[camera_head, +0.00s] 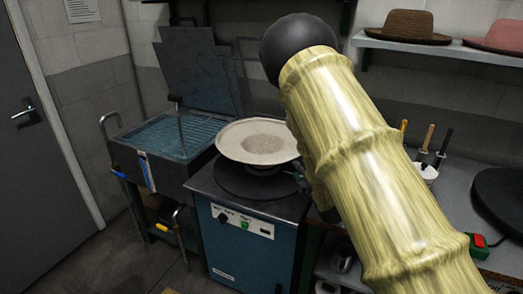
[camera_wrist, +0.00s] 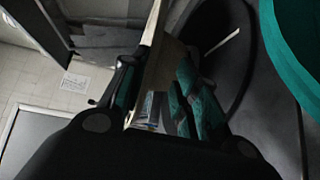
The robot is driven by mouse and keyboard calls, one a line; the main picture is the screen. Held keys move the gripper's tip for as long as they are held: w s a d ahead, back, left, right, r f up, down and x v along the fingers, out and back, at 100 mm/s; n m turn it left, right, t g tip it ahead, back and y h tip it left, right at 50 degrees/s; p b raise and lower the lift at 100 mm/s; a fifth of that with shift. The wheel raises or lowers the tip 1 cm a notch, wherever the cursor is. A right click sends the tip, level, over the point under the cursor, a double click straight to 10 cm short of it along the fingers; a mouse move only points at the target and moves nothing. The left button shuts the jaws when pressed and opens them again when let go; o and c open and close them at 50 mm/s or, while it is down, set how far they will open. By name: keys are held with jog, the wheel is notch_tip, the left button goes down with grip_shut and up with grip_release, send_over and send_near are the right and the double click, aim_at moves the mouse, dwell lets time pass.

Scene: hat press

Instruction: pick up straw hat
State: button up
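The straw hat (camera_head: 235,142), pale cream with a wide brim and a sunken middle, rests crown down over a dark round plate (camera_head: 240,183) on the blue press machine. My gripper (camera_head: 301,179) is at the hat's right front side, mostly hidden behind my arm in the head view. In the wrist view, the hat's pale brim (camera_wrist: 152,35) runs nearly edge-on down between the two fingers of my gripper (camera_wrist: 160,95), which have teal pads. The fingers are close on either side of the brim. Whether they clamp it is unclear.
The blue machine (camera_head: 245,250) has a control panel on its front. A blue-green basin with a raised lid (camera_head: 180,135) stands to the left. A shelf with a brown hat (camera_head: 408,26) and a pink hat (camera_head: 497,32) is at upper right. A dark disc (camera_head: 503,195) lies on the right bench.

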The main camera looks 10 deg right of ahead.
aim_at(291, 157)
jog(key=shift+w+a+f+p, duration=0.15)
jog(key=shift+w+p, duration=0.3)
jog(key=shift+w, duration=1.25)
jog(key=shift+w+a+f+p, duration=0.2)
jog(key=shift+w+p, duration=0.2)
jog(key=shift+w, duration=1.25)
jog(key=shift+w+a+f+p, duration=0.15)
jog(key=shift+w+p, duration=0.3)
jog(key=shift+w, duration=1.25)
